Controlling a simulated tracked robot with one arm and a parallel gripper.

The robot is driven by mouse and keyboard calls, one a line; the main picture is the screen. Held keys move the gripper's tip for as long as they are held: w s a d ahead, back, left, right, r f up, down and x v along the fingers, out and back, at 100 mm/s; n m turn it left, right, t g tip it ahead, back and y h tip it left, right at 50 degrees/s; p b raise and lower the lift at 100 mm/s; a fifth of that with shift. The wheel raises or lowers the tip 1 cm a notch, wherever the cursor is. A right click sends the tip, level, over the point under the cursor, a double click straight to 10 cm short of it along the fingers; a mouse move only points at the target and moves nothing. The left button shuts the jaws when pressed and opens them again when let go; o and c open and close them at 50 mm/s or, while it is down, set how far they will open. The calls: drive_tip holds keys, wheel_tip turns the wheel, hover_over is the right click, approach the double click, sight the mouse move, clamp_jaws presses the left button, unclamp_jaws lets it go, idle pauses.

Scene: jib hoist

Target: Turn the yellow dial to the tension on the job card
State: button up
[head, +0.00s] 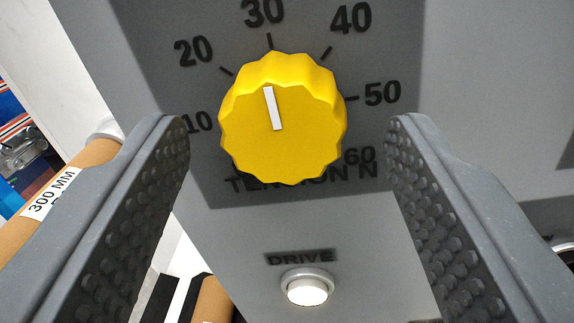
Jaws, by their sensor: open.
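The yellow dial (282,130) with a scalloped rim sits on a grey panel in the head view. Its white pointer line (272,108) points up and slightly left, about at the 30 mark (264,12). My gripper (288,125) is open, one finger to each side of the dial, with clear gaps and no contact seen. The job card cannot be made out in this view.
A white round button (307,288) labelled "DRIVE" sits below the dial. At left is a brown roll (68,180) with a "300 MM" label. Another brown roll (212,300) shows at the bottom.

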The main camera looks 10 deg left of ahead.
drive_tip(key=s+b, duration=0.2)
drive_tip(key=s, duration=1.1)
drive_tip(key=shift+d+f, duration=0.3)
drive_tip(key=shift+d, duration=0.05)
drive_tip(key=s+r+n+g+h+b, duration=0.1)
drive_tip(key=s+r+g, duration=0.1)
drive_tip(key=s, duration=2.3)
drive_tip(key=shift+a+r+n+g, duration=0.2)
drive_tip(key=shift+a+n+g, duration=0.25)
drive_tip(key=shift+g, duration=0.15)
